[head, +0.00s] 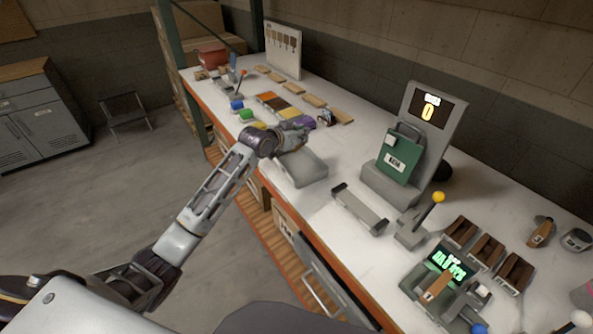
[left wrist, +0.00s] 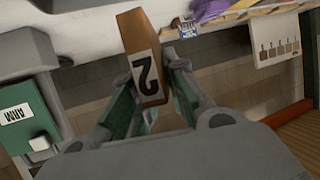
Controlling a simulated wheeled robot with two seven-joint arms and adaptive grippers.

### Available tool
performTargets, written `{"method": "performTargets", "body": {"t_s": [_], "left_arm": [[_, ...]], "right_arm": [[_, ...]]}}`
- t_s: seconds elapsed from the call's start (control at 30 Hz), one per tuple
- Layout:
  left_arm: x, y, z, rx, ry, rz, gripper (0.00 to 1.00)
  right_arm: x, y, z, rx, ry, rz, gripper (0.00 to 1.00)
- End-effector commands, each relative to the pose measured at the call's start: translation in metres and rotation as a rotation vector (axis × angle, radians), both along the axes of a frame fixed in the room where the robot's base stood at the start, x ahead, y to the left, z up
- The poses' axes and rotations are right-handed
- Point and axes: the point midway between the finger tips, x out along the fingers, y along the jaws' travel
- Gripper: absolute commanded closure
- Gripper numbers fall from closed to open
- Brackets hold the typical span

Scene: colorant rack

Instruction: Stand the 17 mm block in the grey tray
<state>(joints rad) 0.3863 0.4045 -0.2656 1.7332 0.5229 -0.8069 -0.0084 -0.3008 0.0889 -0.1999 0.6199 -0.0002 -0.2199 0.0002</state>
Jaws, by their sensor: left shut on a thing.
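My left gripper (head: 302,136) is above the bench, near the back edge of a low grey tray (head: 303,172) with rounded corners. In the left wrist view my left gripper (left wrist: 157,82) is shut on a brown wooden block (left wrist: 136,32) with a white label bearing a black 2. The block sticks out beyond the fingertips and is tilted a little in that view. Its size cannot be read. In the head view the gripper hides the block. My right gripper is not in view.
A long grey holder with raised ends (head: 360,208) lies to the right. Behind it stands a display machine (head: 429,125) with a green ARM card (head: 398,155). A yellow-knobbed lever (head: 438,197) and several brown slotted boxes (head: 486,250) are farther right. Wooden bars (head: 314,101) lie behind.

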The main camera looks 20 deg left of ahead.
Motion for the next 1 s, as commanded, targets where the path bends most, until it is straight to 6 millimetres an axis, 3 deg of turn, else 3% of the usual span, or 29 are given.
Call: {"method": "performTargets", "body": {"t_s": [0.33,0.63,0.77,1.0], "left_arm": [[0.003,0.001,0.005,0.0,0.001,0.001,1.0],[0.003,0.001,0.003,0.0,0.001,0.001,1.0],[0.003,0.001,-0.005,-0.001,0.002,0.001,1.0],[0.003,0.001,-0.037,0.0,0.003,0.002,1.0]], "right_arm": [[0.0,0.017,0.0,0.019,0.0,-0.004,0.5],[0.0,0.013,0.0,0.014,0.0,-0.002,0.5],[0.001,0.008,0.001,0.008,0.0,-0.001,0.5],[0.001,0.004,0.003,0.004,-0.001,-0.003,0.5]]}}
